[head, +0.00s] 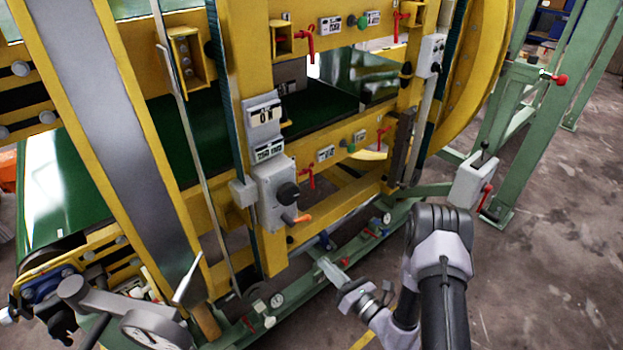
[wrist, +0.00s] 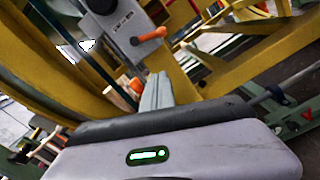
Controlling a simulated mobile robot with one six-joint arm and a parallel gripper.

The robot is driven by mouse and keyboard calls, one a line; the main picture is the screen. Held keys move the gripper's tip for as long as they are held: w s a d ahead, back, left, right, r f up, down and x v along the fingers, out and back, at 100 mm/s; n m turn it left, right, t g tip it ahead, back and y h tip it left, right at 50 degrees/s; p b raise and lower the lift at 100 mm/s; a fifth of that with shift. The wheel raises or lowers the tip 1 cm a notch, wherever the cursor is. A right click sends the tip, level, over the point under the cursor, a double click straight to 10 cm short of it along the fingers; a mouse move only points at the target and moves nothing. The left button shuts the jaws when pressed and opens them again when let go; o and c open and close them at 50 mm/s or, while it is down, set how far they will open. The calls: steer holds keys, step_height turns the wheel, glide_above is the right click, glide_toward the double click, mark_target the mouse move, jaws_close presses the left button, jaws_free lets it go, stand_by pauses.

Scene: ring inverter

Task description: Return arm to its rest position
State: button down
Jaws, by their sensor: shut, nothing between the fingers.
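My arm rises from the lower right of the head view, with a grey and black elbow and a forearm bent down to the left. My gripper (head: 328,267) is shut and empty, low in front of the yellow machine frame (head: 268,225). In the wrist view, my shut gripper (wrist: 157,82) points up toward a grey switch box (wrist: 135,32) with a black knob and an orange handle (wrist: 122,96). The same switch box (head: 272,205) shows in the head view above and left of my gripper. I see a gap between them in the head view.
Green floor rails with small gauges (head: 277,300) run close below my gripper. A large dial gauge (head: 150,332) stands at the lower left. A grey lever box (head: 473,182) stands right of the frame. Open concrete floor (head: 555,270) lies at the right.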

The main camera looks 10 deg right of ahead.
steer(key=s+a+r+n+g+y, duration=0.25)
steer(key=a+r+n+g, duration=0.3)
steer(key=r, duration=0.35)
steer(key=s+a+r+n+g+y, duration=0.2)
steer(key=a+r+n+g+y, duration=0.2)
steer(key=r+n, duration=0.3)
steer(key=s+a+r+n+g+h, duration=0.35)
steer(key=s+r+n+g, duration=0.35)
steer(key=s, duration=0.5)
steer(key=s+d+r+n+t+h, duration=0.3)
steer(key=s+d+n+h, duration=0.1)
steer(key=d+n+h, duration=0.1)
steer(key=s+d+r+n+t+h, duration=0.4)
steer(key=s+d+n+h, duration=0.1)
steer(key=d, duration=0.3)
steer(key=shift+h, duration=0.7)
